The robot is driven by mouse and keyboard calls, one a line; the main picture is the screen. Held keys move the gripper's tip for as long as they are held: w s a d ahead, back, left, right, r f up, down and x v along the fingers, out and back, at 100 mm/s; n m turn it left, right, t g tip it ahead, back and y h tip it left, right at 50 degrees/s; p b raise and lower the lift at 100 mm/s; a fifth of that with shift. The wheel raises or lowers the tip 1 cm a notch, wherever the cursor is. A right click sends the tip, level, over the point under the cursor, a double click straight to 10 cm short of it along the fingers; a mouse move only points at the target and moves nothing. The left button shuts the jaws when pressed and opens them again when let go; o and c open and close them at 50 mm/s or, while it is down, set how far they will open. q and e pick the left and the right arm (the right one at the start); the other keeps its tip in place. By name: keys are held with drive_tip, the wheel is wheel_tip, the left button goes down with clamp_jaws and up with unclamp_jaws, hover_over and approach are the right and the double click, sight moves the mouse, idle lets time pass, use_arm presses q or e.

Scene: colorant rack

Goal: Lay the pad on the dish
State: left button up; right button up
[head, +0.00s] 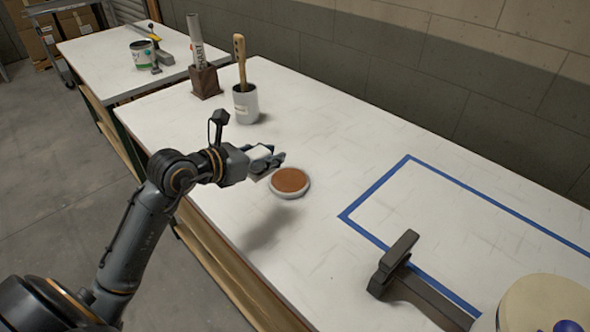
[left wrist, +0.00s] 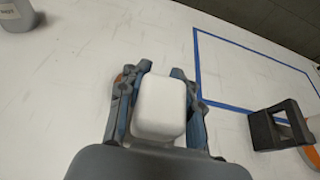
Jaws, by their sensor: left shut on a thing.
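The pad is a small white rounded block (head: 260,152), held between the fingers of my left gripper (head: 270,159). In the left wrist view the white pad (left wrist: 160,106) sits between the two fingers of the left gripper (left wrist: 160,82). The dish (head: 291,194) is a shallow, round, pale dish with a brown-orange inside, standing on the white table. The gripper and pad are above the table, just up and left of the dish in the head view. In the left wrist view the dish is mostly or wholly hidden behind the gripper. My right gripper is not in view.
A cup with a wooden-handled brush (head: 246,105) and a brown holder with a rolled chart (head: 204,82) stand behind. Blue tape (head: 375,190) outlines an area on the right. A dark tool (head: 398,262) and a round cream container (head: 545,303) are at lower right.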

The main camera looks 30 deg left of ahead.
use_arm(q)
drive_tip(key=w+f+p, duration=0.1)
drive_tip(key=w+f, duration=0.2)
drive_tip(key=w, duration=0.4)
hover_over(297, 174)
drive_tip(key=f, duration=0.5)
drive_tip(key=shift+s, duration=0.4)
drive_tip(key=shift+w+f, duration=0.15)
drive_tip(key=f, duration=0.3)
drive_tip(key=shift+w+f+p, duration=0.1)
drive_tip(key=shift+w+p, duration=0.1)
drive_tip(key=shift+p, duration=0.15)
drive_tip(key=shift+f, duration=0.15)
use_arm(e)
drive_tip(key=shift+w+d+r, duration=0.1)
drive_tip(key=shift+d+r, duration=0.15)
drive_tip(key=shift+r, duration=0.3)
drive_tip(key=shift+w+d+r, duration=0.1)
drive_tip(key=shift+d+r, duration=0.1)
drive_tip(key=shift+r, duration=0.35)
use_arm(q)
drive_tip(key=shift+f, duration=0.2)
drive_tip(key=o, duration=1.2)
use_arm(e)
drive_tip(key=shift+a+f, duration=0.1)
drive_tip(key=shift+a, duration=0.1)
